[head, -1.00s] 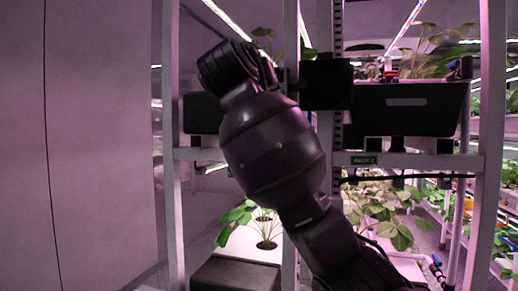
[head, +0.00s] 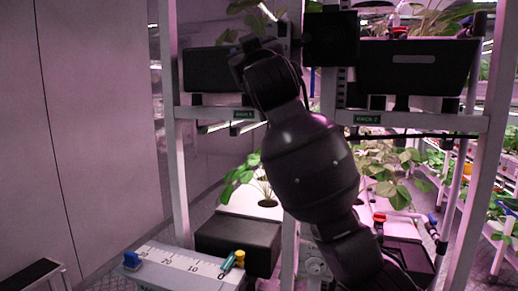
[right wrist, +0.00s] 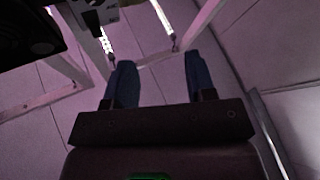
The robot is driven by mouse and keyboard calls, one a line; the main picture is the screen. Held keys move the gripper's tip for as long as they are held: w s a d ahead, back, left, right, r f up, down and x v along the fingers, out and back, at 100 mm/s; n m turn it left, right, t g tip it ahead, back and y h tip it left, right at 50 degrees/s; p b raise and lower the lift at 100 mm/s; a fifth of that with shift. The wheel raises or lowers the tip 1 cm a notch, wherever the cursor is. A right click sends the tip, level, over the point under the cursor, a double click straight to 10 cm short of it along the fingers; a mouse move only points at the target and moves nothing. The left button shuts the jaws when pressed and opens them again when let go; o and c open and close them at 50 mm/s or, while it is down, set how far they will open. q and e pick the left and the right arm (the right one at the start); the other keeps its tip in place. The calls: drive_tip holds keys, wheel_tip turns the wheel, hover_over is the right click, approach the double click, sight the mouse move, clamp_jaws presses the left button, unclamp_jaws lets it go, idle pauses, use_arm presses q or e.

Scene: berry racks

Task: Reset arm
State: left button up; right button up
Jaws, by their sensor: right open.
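My right gripper (right wrist: 160,82) shows in the right wrist view, with two blue fingers apart and nothing between them. It points toward pale wall panels and white frame bars. In the head view my right arm comes up from the lower right and crosses in front of the rack. Its upper end is near the upper shelf, and I cannot make out the fingers there. My left gripper is in neither view.
The white rack (head: 181,180) holds black trays (head: 415,66) on its upper shelf and leafy plants (head: 392,170) below. A white board with a number scale (head: 180,268) and a blue clip (head: 131,260) is at the lower left. A plain wall (head: 90,120) fills the left.

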drive_tip(key=s+d+f+m+g+h, duration=0.1)
drive_tip(key=d+f, duration=0.5)
drive_tip(key=f, duration=0.9)
drive_tip(key=s+d+f+m+g, duration=0.15)
drive_tip(key=d+f, duration=0.45)
drive_tip(key=f, duration=0.9)
drive_tip(key=s+d+f+m+g+h, duration=0.15)
drive_tip(key=d+f, duration=0.45)
drive_tip(key=f, duration=1)
drive_tip(key=s+d+f+m+g+h, duration=0.1)
drive_tip(key=s+d+f+g, duration=0.2)
drive_tip(key=s+f, duration=1.2)
drive_tip(key=s+d+f+m+g+h, duration=0.1)
drive_tip(key=s+d+f+g+h, duration=0.1)
drive_tip(key=s+d+f, duration=0.6)
drive_tip(key=s+f+g, duration=0.1)
drive_tip(key=s+f, duration=0.5)
drive_tip(key=s, duration=0.1)
drive_tip(key=shift+d+f+m+g, duration=0.2)
drive_tip(key=shift+f+m+g, duration=0.1)
drive_tip(key=shift+f, duration=0.1)
